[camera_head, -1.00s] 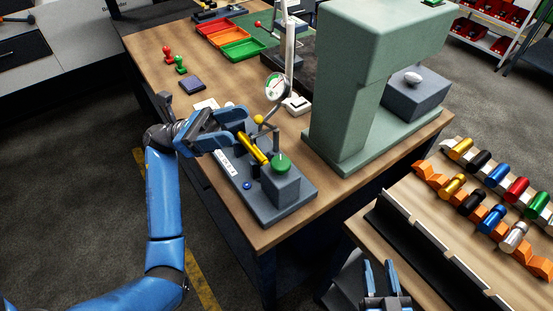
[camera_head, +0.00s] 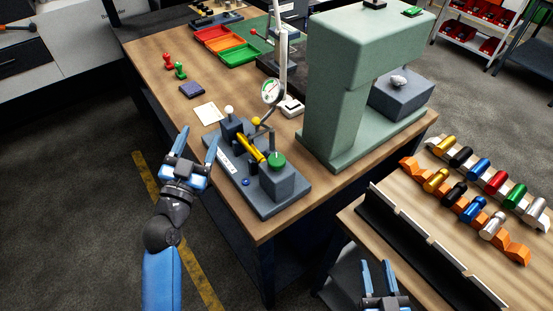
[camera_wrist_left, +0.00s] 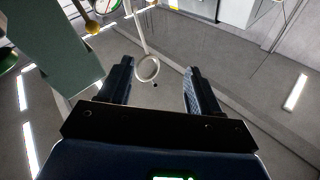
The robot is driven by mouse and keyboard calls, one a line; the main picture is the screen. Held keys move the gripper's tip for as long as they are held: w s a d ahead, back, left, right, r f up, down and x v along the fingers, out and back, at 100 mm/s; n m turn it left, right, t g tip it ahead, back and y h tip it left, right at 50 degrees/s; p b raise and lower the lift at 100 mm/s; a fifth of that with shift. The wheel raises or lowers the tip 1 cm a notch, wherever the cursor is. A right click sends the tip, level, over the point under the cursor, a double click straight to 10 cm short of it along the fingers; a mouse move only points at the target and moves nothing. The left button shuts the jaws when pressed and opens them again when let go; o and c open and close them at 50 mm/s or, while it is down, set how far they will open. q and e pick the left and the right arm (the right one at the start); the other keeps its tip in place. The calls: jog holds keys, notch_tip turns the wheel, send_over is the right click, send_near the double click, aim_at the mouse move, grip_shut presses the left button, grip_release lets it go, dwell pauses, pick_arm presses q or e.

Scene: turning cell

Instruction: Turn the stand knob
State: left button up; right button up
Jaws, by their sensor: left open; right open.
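A grey bench stand (camera_head: 282,207) sits at the table's front edge with a yellow cylinder (camera_head: 250,149) lying in it. A green round knob (camera_head: 275,160) tops its right block. Which one is the stand knob cannot be told for sure. My left gripper (camera_head: 200,138) is open and empty, left of the stand and apart from it. My right gripper (camera_head: 377,268) is open and empty at the bottom.
A dial gauge (camera_head: 273,92) on a post rises behind the stand. A green press (camera_head: 335,115) stands to the right. A rack of coloured cylinders (camera_head: 470,211) is on the right table. Floor is clear left of the bench.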

aim_at(272, 163)
pick_arm(q)
jog(key=s+d+f+m+g+h, duration=0.3)
jog(key=s+d+g+h, duration=0.45)
jog(key=s+d, duration=0.25)
jog(key=shift+t, duration=0.25)
jog(key=p+x, duration=0.4)
jog(key=x, duration=0.5)
jog(key=shift+r, duration=0.1)
jog(key=shift+p+x, duration=0.3)
jog(key=shift+x, duration=0.55)
pick_arm(e)
jog(key=shift+s+r, duration=0.25)
jog(key=shift+r, duration=1)
jog(key=shift+s+r, duration=0.25)
jog(key=shift+r, duration=0.95)
